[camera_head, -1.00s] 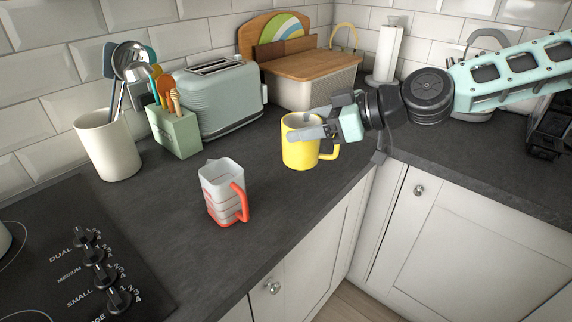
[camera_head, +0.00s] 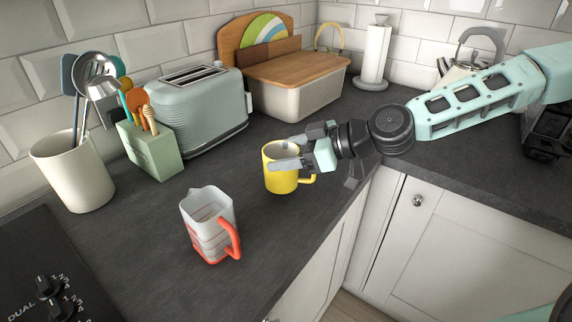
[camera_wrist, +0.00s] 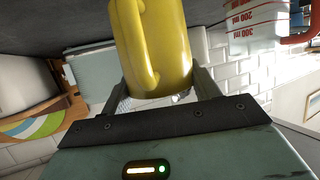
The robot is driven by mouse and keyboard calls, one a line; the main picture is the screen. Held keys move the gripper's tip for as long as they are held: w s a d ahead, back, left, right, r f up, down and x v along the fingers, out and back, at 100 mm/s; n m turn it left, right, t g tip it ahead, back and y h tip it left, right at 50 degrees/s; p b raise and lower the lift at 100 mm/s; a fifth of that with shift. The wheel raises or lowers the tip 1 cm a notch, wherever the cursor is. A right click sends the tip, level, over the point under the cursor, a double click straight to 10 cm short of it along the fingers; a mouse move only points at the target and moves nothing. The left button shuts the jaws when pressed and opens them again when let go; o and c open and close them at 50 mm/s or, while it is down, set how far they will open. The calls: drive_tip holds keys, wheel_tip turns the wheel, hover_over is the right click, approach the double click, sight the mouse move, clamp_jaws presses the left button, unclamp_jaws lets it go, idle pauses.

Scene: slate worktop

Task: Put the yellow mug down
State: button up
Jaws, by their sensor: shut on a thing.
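The yellow mug (camera_head: 281,179) is upright at the worktop's right part, its handle toward the right. My gripper (camera_head: 288,150) is shut on the mug, with its fingers at the upper rim. In the wrist view the yellow mug (camera_wrist: 152,45) fills the space between the fingers of my gripper (camera_wrist: 165,85). The mug's base is at or just above the slate worktop (camera_head: 150,245); I cannot tell whether it touches.
A measuring jug (camera_head: 209,225) with a red handle stands to the front left of the mug. A toaster (camera_head: 197,108), a bread bin (camera_head: 300,90) and a utensil crock (camera_head: 72,172) stand behind. The worktop's front edge is close to the mug's right.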

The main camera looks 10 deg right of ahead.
drive_tip(key=shift+f, duration=1.45)
drive_tip(key=shift+f, duration=0.1)
drive_tip(key=o, duration=1.1)
drive_tip(key=shift+o, duration=0.2)
drive_tip(key=shift+d, duration=0.1)
drive_tip(key=v, duration=1.2)
drive_tip(key=shift+b, duration=0.4)
